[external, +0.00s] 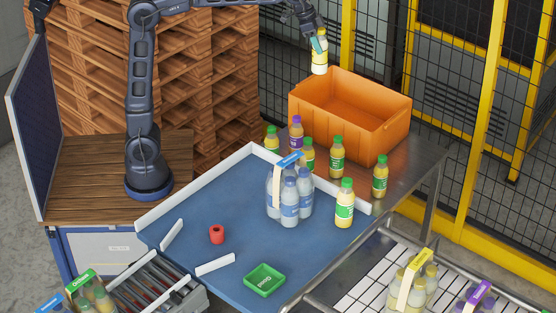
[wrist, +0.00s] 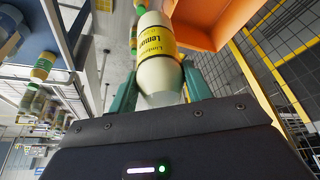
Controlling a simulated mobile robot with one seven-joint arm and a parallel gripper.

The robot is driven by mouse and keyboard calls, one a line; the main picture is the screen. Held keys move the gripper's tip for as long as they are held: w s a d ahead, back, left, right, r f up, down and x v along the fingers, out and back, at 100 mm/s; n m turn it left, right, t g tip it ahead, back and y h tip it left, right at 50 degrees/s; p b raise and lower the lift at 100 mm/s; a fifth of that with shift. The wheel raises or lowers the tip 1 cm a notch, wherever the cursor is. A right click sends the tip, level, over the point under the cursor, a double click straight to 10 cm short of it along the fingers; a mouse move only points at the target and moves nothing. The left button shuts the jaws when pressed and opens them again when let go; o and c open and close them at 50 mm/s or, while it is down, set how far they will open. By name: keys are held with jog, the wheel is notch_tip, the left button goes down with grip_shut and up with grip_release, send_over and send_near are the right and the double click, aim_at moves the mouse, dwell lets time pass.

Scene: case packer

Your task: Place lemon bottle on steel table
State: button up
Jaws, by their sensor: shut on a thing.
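My gripper (external: 320,42) is shut on the lemon bottle (external: 319,62), a pale bottle with a yellow label. It holds the bottle in the air beside the upper left corner of the orange crate. In the wrist view the lemon bottle (wrist: 160,62) sits between the green fingers of my gripper (wrist: 158,88), and its label reads "Lemon". The steel table (external: 408,178) is below, under the orange crate and several juice bottles. The bottle is clear of the table.
The orange crate (external: 335,118) fills much of the steel table. Green-capped bottles (external: 337,157) and a purple-capped bottle (external: 296,133) stand along its near side. A water pack (external: 290,195) and a green-capped bottle (external: 345,203) stand on the blue surface. A yellow-framed fence (external: 476,130) stands behind.

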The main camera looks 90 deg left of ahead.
notch_tip(320, 180, down, 40)
dwell(0.7)
jog(key=shift+f, duration=0.1)
jog(key=o, duration=0.8)
jog(key=shift+o, duration=0.4)
